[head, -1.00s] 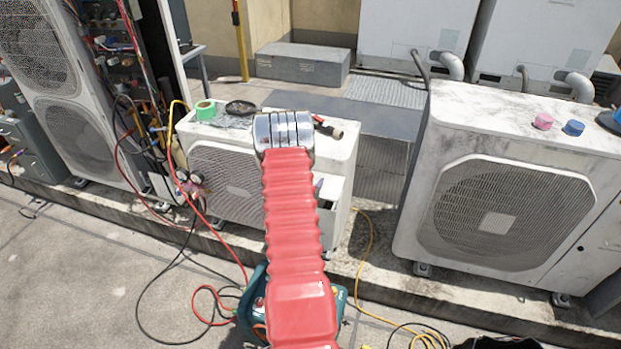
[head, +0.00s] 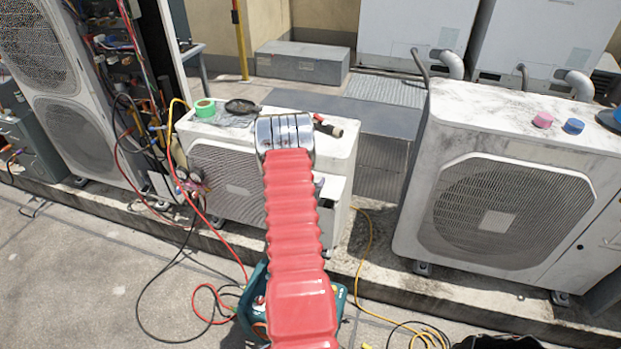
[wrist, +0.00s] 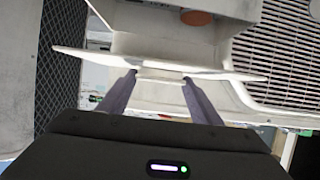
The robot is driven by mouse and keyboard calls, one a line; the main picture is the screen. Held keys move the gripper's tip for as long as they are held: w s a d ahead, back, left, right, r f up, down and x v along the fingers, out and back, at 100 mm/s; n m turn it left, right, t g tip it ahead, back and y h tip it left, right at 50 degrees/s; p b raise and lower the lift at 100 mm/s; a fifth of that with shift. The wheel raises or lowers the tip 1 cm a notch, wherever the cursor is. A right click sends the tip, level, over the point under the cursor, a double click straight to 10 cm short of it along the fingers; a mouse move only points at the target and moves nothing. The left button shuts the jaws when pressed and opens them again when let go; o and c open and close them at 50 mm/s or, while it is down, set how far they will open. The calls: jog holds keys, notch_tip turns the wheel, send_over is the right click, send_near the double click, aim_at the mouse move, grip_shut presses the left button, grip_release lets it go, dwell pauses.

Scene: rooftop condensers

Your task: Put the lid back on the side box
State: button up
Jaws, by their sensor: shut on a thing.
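A thin white plate, the lid (wrist: 90,58), lies across the wrist view. My gripper (wrist: 159,77) is shut on its near edge, one finger on each side of the middle. A white box body, which looks like the side box (wrist: 170,45), is just beyond the lid. I cannot tell whether the two touch. In the head view the side box (head: 333,205) sits on the right end of the small middle condenser (head: 225,170). My red-sleeved arm hides the gripper and most of the lid there.
A green tape roll (head: 205,107), a dark round item (head: 241,106) and a red-and-black tool (head: 328,126) lie on the middle condenser's top. A larger condenser (head: 510,200) stands to the right. Red and yellow hoses (head: 369,240) run down to the ground. An orange disc (wrist: 197,18) shows near the box.

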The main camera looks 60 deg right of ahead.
jog(key=shift+f, duration=2.7)
jog(key=shift+a, duration=0.1)
jog(key=shift+f, duration=0.45)
jog(key=o, duration=1.3)
jog(key=shift+a, duration=0.1)
jog(key=v, duration=1.3)
jog(key=shift+a, duration=0.35)
jog(key=shift+s, duration=0.1)
